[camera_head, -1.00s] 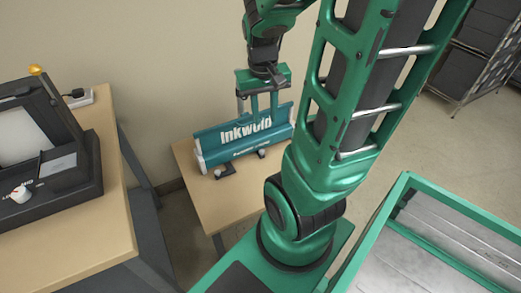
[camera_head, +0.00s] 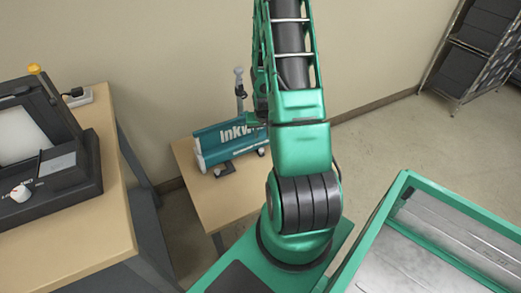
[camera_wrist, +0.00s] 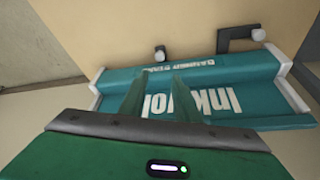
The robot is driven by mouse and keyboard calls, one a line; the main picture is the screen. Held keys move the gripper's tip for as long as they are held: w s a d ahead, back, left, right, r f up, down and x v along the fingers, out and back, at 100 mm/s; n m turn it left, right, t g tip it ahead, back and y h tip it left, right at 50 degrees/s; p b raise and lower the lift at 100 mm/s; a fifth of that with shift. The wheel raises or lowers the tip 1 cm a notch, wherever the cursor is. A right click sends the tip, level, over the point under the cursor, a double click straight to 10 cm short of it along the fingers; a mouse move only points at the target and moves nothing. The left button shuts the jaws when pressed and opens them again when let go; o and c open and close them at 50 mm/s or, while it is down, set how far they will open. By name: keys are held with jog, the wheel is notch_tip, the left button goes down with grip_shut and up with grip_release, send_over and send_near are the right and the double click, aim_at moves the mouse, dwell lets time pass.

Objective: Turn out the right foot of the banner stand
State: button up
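The teal banner stand (camera_head: 225,145) with white end caps lies on a small wooden table. Its left foot (camera_head: 225,169) is a dark bracket sticking out in front. Its right foot (camera_head: 262,152) shows only as a small pale knob, partly beside my arm.
The small table (camera_head: 225,202) has bare top in front of the stand. A grey post (camera_head: 239,85) rises behind it. A laminator (camera_head: 45,150) sits on a bench (camera_head: 105,215) at left. A green-framed tray (camera_head: 440,240) is at lower right, a shelf rack (camera_head: 470,55) beyond.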

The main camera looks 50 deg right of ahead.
send_near(261, 150)
jog(key=x, duration=0.8)
dwell(0.4)
grip_shut()
